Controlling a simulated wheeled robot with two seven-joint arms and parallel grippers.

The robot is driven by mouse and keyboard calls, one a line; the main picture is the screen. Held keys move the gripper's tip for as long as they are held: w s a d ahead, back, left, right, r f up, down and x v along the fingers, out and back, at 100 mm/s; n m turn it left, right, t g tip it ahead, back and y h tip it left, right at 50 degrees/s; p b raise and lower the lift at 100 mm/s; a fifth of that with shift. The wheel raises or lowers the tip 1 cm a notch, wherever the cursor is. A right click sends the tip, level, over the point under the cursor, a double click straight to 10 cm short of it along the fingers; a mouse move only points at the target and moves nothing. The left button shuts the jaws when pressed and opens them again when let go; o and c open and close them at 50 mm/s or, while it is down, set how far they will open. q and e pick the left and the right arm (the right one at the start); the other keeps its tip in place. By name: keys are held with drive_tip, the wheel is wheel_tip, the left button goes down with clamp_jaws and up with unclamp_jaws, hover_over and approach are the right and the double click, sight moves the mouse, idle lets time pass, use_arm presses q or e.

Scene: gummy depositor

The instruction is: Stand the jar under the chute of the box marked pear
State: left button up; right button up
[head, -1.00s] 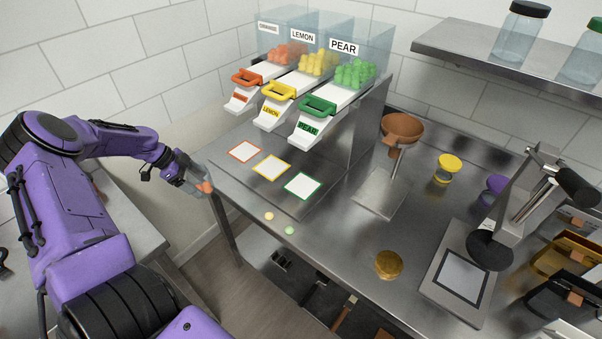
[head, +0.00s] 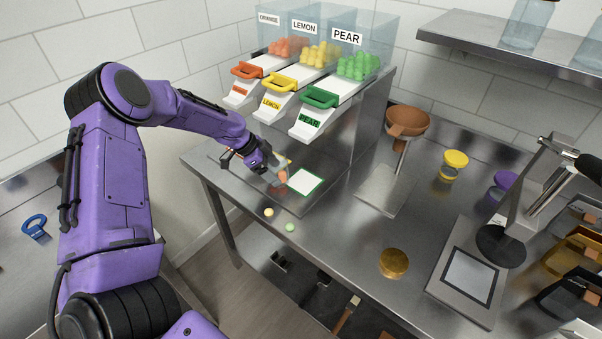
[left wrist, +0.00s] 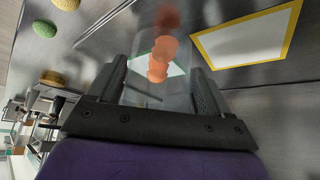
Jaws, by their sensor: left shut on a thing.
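My left gripper (head: 272,172) is shut on a clear jar (left wrist: 150,92) with several orange gummies inside. The jar (head: 283,176) is over the front of the steel depositor base, just left of the green-framed pad (head: 305,182). In the left wrist view the jar lies between both fingers, and part of the green-framed pad shows through or behind it. I cannot tell whether the jar touches the base. The box marked PEAR (head: 359,62) holds green gummies; its white chute (head: 308,124) with a green handle ends above and behind the green-framed pad. My right gripper is not in view.
The lemon chute (head: 272,104) and orange chute (head: 240,91) are to the left. The yellow-framed pad (left wrist: 245,38) is beside the jar. A yellow gummy (head: 269,212) and a green gummy (head: 290,227) lie at the front. A brown funnel on a stand (head: 408,122) is right.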

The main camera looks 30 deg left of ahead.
sight(287, 168)
use_arm(q)
drive_tip(key=w+d, duration=0.3)
drive_tip(key=shift+d+b, duration=0.15)
drive_tip(key=shift+b, duration=0.25)
drive_tip(key=w+d, duration=0.1)
drive_tip(key=w+d+b, duration=0.1)
drive_tip(key=shift+w+d, duration=0.2)
drive_tip(key=shift+d, duration=0.2)
drive_tip(key=shift+w+d+f, duration=0.25)
drive_tip(key=shift+d, duration=0.05)
drive_tip(key=shift+s+a+f+b, duration=0.1)
drive_tip(key=shift+a+f+b, duration=0.05)
drive_tip(key=shift+f+b, duration=0.2)
drive_tip(key=o, duration=1.3)
drive_tip(key=shift+r, duration=0.1)
drive_tip(key=shift+o, duration=0.5)
